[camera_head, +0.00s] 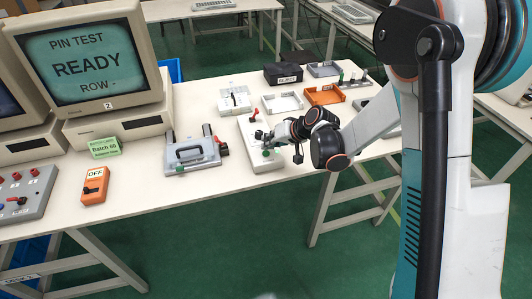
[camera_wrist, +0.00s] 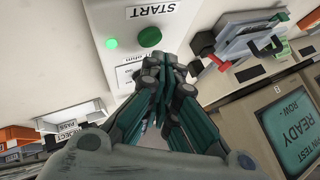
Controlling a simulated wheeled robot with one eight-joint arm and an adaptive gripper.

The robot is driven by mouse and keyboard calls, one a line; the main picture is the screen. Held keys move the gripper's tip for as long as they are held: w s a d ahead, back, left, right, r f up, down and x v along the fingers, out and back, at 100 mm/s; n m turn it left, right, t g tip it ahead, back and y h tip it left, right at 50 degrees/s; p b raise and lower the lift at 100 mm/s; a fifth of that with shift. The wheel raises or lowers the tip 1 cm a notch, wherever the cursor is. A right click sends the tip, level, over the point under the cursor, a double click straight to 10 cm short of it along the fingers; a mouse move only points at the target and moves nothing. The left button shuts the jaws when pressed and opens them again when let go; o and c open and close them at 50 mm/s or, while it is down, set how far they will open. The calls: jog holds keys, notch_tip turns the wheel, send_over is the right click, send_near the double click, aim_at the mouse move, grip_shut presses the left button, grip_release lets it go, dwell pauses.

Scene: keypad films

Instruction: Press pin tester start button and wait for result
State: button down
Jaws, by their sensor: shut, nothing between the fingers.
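The start box (camera_head: 247,128) is a pale panel on the bench. In the wrist view it carries a round green button (camera_wrist: 150,37) under a START label (camera_wrist: 151,11), with a small lit green lamp (camera_wrist: 111,43) beside it. My gripper (camera_wrist: 165,72) is shut and empty, with its fingertips close to the button in the picture; the button is uncovered. I cannot tell the height of the gap. In the head view my gripper (camera_head: 266,138) is over the box. The monitor (camera_head: 84,62) reads PIN TEST READY ROW -.
A grey fixture with a black handle (camera_head: 194,153) stands left of the box. An orange OFF switch box (camera_head: 95,186) and a green Batch 60 card (camera_head: 104,148) lie further left.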

aim_at(268, 151)
jog(key=shift+f, duration=0.15)
jog(key=shift+f, duration=0.3)
jog(key=shift+f, duration=0.35)
dwell(1.0)
jog(key=shift+r, duration=0.2)
jog(key=shift+r+p, duration=0.4)
jog(key=shift+r, duration=0.2)
jog(key=shift+r, duration=0.1)
jog(key=shift+r+p, duration=1.5)
jog(key=shift+r, duration=0.95)
